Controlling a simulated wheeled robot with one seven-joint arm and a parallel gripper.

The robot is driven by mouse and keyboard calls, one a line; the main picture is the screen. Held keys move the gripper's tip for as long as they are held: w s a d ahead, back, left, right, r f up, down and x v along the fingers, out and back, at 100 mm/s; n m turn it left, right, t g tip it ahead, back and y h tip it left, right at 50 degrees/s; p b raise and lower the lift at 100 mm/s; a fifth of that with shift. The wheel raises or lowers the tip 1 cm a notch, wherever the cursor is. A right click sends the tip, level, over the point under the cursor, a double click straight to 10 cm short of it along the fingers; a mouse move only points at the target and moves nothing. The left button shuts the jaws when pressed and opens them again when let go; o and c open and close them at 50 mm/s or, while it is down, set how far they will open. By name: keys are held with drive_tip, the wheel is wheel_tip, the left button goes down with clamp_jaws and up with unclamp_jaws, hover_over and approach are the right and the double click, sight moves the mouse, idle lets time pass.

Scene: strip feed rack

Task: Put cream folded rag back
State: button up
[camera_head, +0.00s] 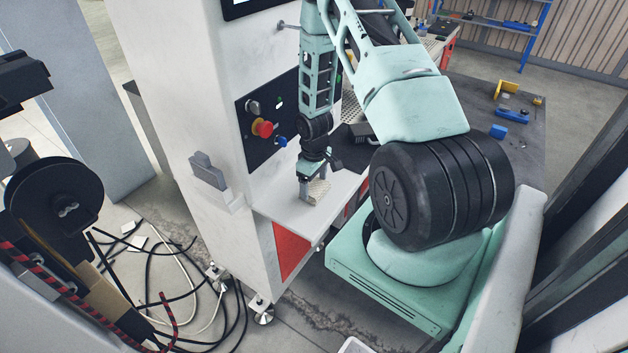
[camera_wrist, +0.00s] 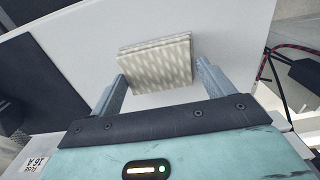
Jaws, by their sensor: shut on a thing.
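The cream folded rag (camera_wrist: 155,62) is a flat, patterned square block between the two grey fingers of my gripper (camera_wrist: 161,70) in the wrist view. The fingers are shut on its left and right sides. In the head view my gripper (camera_head: 311,183) points down over the white shelf (camera_head: 283,208) of the machine, and the rag (camera_head: 320,190) shows as a small beige patch at the fingertips. I cannot tell whether the rag touches the shelf or is slightly above it.
The white machine's control panel has a red stop button (camera_head: 263,128) behind the shelf, left of my arm. A grey holder (camera_head: 208,171) sticks out from its left face. Cables (camera_head: 170,270) lie on the floor at left. A dark table (camera_head: 500,110) with blue and yellow parts stands at right.

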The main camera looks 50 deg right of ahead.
sight(314, 187)
drive_tip(key=shift+f, duration=0.2)
drive_tip(key=o, duration=0.9)
drive_tip(key=shift+r, duration=0.1)
wheel_tip(314, 187, up, 11)
drive_tip(key=b, duration=0.3)
drive_tip(key=a+r+n, duration=0.1)
drive_tip(key=a+r, duration=0.2)
drive_tip(key=a, duration=0.5)
drive_tip(key=w+a+r+n, duration=0.1)
drive_tip(key=a+r, duration=0.3)
drive_tip(key=a, duration=0.3)
drive_tip(key=a+r+n, duration=0.1)
drive_tip(key=a+r, duration=0.2)
drive_tip(key=a, duration=0.5)
drive_tip(key=s+a+r+n, duration=0.1)
drive_tip(key=s+a+r, duration=0.1)
drive_tip(key=s+a, duration=0.4)
drive_tip(key=s+a+r+n, duration=0.1)
drive_tip(key=s+a+r, duration=0.1)
drive_tip(key=s+a, duration=0.3)
drive_tip(key=s+a+r+n, duration=0.2)
drive_tip(key=s+a+r, duration=0.1)
drive_tip(key=s+a, duration=0.3)
drive_tip(key=shift+s+a+y, duration=0.3)
drive_tip(key=shift+s+a, duration=0.05)
drive_tip(key=shift+s, duration=0.4)
